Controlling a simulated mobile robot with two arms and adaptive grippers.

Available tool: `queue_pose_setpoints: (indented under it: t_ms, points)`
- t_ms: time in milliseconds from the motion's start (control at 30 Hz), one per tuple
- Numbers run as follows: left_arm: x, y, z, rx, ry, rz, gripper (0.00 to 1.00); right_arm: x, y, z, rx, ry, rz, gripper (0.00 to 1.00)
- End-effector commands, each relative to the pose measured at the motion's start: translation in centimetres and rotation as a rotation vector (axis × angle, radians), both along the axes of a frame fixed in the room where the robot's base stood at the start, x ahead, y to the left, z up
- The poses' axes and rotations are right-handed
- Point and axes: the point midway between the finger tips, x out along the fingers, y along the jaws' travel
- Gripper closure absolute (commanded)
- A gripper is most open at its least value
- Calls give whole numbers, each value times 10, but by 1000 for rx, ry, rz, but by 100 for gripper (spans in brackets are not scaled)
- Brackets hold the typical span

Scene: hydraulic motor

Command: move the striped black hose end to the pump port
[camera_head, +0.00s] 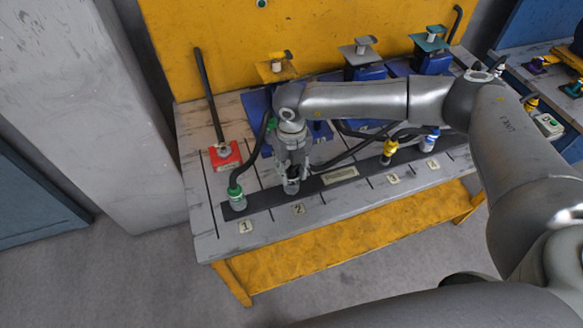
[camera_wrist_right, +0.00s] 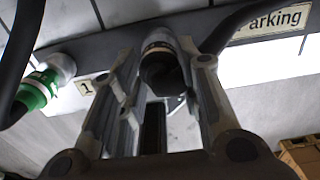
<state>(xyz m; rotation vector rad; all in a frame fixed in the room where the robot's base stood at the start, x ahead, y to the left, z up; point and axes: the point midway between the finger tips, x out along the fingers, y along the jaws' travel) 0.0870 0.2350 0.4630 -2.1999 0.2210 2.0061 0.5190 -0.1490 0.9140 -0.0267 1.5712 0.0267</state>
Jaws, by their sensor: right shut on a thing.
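My right gripper (camera_head: 291,180) is shut on a black hose end (camera_head: 292,186) at the dark parking rail, by the label 2. In the right wrist view, the fingers (camera_wrist_right: 165,75) stand on both sides of the black hose end (camera_wrist_right: 158,72), which has a pale band. Its fingers partly hide it, and I cannot tell whether it is still seated in the rail. My left gripper is not in view.
A green-banded hose end (camera_head: 236,197) stands at label 1, also seen in the wrist view (camera_wrist_right: 40,88). Yellow (camera_head: 389,150) and blue (camera_head: 431,138) ones stand further right on the rail (camera_head: 330,178). Blue units (camera_head: 365,72) line the back. Black hoses cross the bench.

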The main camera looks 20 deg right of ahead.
Motion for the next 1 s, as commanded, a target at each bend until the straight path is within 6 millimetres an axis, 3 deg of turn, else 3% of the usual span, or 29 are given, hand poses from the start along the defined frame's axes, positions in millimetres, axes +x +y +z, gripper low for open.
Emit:
queue_pose_setpoints:
  t_ms: [433, 1000]
  points:
    - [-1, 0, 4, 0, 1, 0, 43, 0, 0, 7, 0, 0, 0, 100]
    - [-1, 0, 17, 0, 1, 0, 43, 0, 0, 36, 0, -1, -1, 100]
